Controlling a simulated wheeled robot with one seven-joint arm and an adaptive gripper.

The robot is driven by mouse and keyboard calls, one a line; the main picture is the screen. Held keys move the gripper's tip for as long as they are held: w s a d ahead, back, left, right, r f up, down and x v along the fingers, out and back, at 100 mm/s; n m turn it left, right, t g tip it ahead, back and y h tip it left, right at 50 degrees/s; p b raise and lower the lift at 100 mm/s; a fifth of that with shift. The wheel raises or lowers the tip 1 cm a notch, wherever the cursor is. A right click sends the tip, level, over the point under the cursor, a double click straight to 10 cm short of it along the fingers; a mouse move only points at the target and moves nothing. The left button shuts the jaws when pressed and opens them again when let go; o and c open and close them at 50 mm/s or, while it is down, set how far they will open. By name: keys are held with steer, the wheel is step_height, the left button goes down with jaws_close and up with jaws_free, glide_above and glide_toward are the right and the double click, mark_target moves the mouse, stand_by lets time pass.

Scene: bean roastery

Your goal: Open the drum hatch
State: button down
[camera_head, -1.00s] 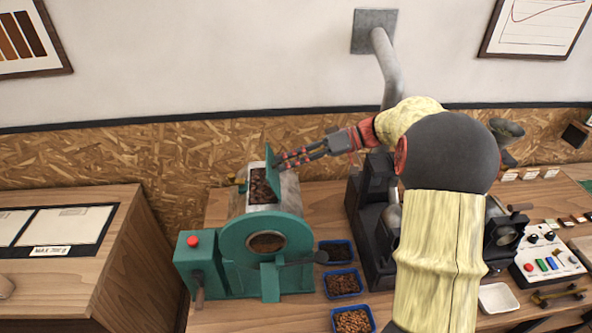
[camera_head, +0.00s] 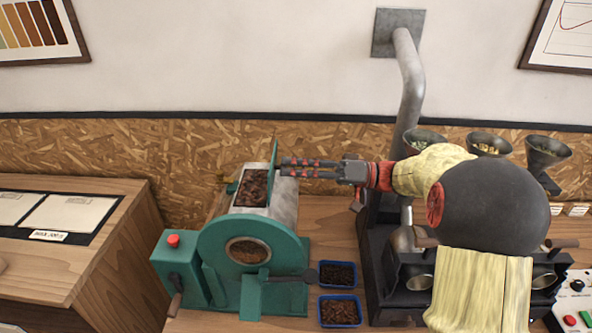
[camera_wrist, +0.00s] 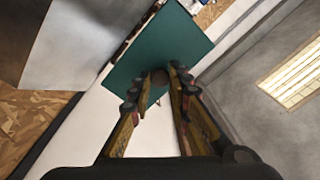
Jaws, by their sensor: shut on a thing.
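The green drum roaster (camera_head: 255,235) stands on the wooden bench in the head view. Its drum hatch (camera_head: 274,156) is a thin green plate standing raised, nearly edge-on, at the right edge of the drum's top opening. Dark brown beans (camera_head: 254,188) show inside the opening. My gripper (camera_head: 285,167) reaches in from the right, with its fingertips at the hatch plate. In the wrist view the hatch (camera_wrist: 150,50) is a green panel ahead of the fingers. My gripper (camera_wrist: 160,80) is shut on a small dark knob on it. The fingers partly hide the knob.
Two blue trays of beans (camera_head: 358,275) sit right of the roaster. A dark machine with several funnels (camera_head: 488,144) stands farther right, partly behind my arm. A grey pipe (camera_head: 411,80) rises to the wall. A wooden cabinet (camera_head: 100,250) stands at left.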

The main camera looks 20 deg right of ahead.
steer(key=c, duration=1.7)
jaws_free()
steer(key=shift+o, duration=0.2)
step_height(320, 180, up, 10)
